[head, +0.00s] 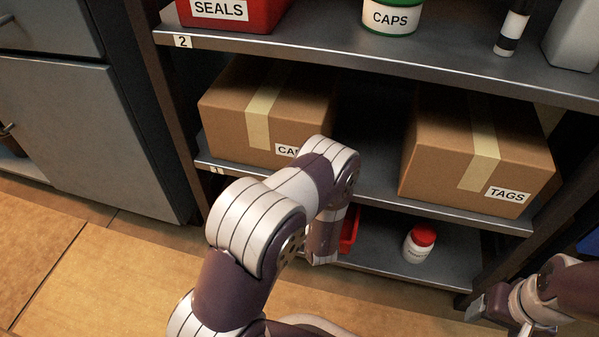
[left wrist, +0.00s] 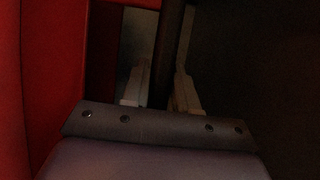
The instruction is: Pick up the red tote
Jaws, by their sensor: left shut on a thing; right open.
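The red tote (head: 349,230) shows only as a small red patch on the bottom shelf, mostly hidden behind my left arm. In the left wrist view, red walls (left wrist: 45,80) fill the left side. A dark bar (left wrist: 170,50), likely the tote's handle, runs between the fingers of my left gripper (left wrist: 164,70), which is shut on it. The left fingers are hidden in the head view. Whether the tote is lifted off the shelf cannot be told. My right gripper (head: 497,312) is open and empty at the lower right, in front of the rack.
A white bottle with a red cap (head: 420,245) stands right of the tote. Cardboard boxes (head: 270,110) and (head: 480,150) sit on the shelf above, whose front edge (head: 380,205) overhangs the bottom shelf. A red SEALS bin (head: 235,14) is higher up. The floor (head: 90,270) at left is clear.

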